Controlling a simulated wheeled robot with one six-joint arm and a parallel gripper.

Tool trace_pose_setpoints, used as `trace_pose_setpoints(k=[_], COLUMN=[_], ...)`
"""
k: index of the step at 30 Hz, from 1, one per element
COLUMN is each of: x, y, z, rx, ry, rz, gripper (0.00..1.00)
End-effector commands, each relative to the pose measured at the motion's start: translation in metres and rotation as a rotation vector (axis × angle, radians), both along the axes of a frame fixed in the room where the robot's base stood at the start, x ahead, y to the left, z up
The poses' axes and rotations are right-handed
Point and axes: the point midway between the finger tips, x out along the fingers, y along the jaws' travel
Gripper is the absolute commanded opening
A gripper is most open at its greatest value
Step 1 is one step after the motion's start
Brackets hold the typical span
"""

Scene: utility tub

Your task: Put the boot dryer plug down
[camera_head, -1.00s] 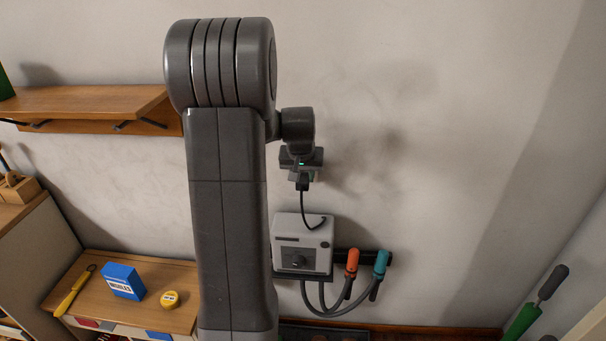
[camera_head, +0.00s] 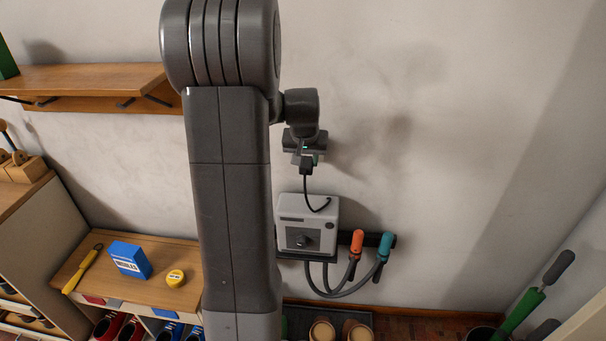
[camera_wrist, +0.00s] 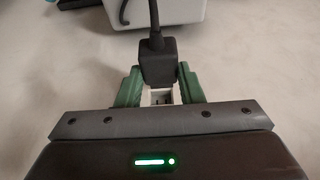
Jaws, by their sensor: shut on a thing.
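The boot dryer plug (camera_wrist: 157,62) is black, with its cord running away from it, and sits between the green fingers of my gripper (camera_wrist: 160,88) in the wrist view. My gripper is shut on it. In the head view my gripper (camera_head: 306,156) is small, and the plug (camera_head: 306,168) hangs just below it in front of the wall. Its black cord curves down to the boot dryer (camera_head: 308,212), a light grey wall box with a dark knob. A pale piece shows between the fingers behind the plug; I cannot tell if it is the plug's prongs.
Orange (camera_head: 357,243) and teal (camera_head: 383,248) hose nozzles hang right of the dryer. A wooden bench (camera_head: 150,281) at left holds a blue box (camera_head: 129,260), a yellow tin (camera_head: 175,278) and a yellow-handled tool (camera_head: 82,268). A wooden shelf (camera_head: 90,78) is above. Brown shoes (camera_head: 322,331) stand below.

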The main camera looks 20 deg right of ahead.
Motion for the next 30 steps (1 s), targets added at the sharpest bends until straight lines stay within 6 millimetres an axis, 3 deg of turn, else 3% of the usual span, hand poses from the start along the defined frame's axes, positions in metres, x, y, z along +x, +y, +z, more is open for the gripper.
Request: trace_pose_setpoints(k=[6, 12, 21, 30], x=[0.016, 0.026, 0.027, 0.027], y=[0.018, 0.03, 0.032, 0.032], z=[-0.035, -0.049, -0.098, -0.126], rx=[0.001, 0.001, 0.003, 0.002], ry=[0.002, 0.003, 0.008, 0.008], rz=[0.003, 0.001, 0.0, 0.001], gripper=[0.11, 0.11, 0.11, 0.11])
